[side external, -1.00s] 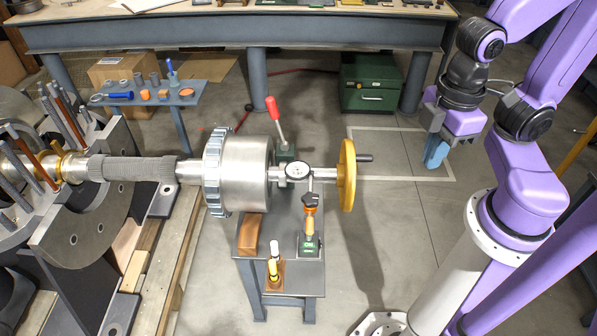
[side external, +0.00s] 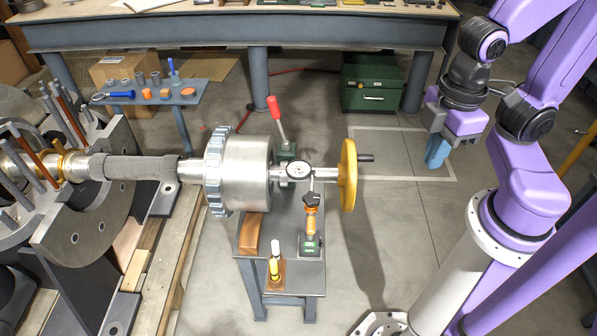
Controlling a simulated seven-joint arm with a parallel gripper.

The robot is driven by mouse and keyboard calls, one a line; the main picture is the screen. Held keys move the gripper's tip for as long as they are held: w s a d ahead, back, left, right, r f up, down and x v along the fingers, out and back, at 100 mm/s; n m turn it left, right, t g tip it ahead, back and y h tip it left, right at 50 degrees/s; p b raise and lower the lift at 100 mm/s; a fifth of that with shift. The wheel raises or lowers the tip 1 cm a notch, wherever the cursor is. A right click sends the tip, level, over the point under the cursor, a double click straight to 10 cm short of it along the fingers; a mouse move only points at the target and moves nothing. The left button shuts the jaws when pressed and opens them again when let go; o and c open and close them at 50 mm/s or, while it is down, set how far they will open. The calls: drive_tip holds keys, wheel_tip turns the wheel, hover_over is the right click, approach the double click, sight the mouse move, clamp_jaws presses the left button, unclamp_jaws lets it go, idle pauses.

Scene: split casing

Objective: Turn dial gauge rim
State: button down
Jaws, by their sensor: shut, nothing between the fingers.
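The dial gauge (side external: 299,170) has a round white face and a dark rim. It sits on top of a stand with an orange post (side external: 311,228) and a green base (side external: 311,245) marked "ON", beside the shaft between the silver drum (side external: 247,172) and the yellow handwheel (side external: 347,175). My gripper (side external: 436,154) hangs at the right, well apart from the gauge and past the handwheel. Its blue fingers point down and are shut with nothing between them.
A red-knobbed lever (side external: 276,118) stands behind the shaft. The handwheel's dark handle (side external: 366,158) sticks out toward my gripper. A small grey table (side external: 290,275) holds a wooden block (side external: 250,234) and yellow markers (side external: 274,265). Open floor lies between handwheel and gripper.

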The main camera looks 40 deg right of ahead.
drive_tip(key=c, duration=1)
unclamp_jaws()
drive_tip(key=shift+w+a, duration=0.15)
drive_tip(key=shift+w, duration=0.05)
drive_tip(key=o, duration=1)
drive_tip(key=w, duration=0.1)
drive_tip(key=w+a+m, duration=0.1)
drive_tip(key=shift+w+a, duration=0.15)
drive_tip(key=shift+w, duration=0.15)
drive_tip(key=shift+c, duration=0.2)
drive_tip(key=shift+o, duration=0.2)
drive_tip(key=w+a+f+m, duration=0.1)
drive_tip(key=w+a+m, duration=0.1)
drive_tip(key=w, duration=0.5)
drive_tip(key=w+a+m, duration=0.1)
drive_tip(key=w+m, duration=0.3)
drive_tip(key=w, duration=0.3)
drive_tip(key=shift+w+a+f+m, duration=0.2)
drive_tip(key=shift+a+f+m, duration=0.1)
drive_tip(key=shift+a+f, duration=0.1)
drive_tip(key=m, duration=0.7)
hover_over(299, 168)
wheel_tip(299, 168, down, 6)
wheel_tip(299, 168, down, 16)
drive_tip(key=shift+f, duration=0.2)
drive_tip(key=c, duration=1)
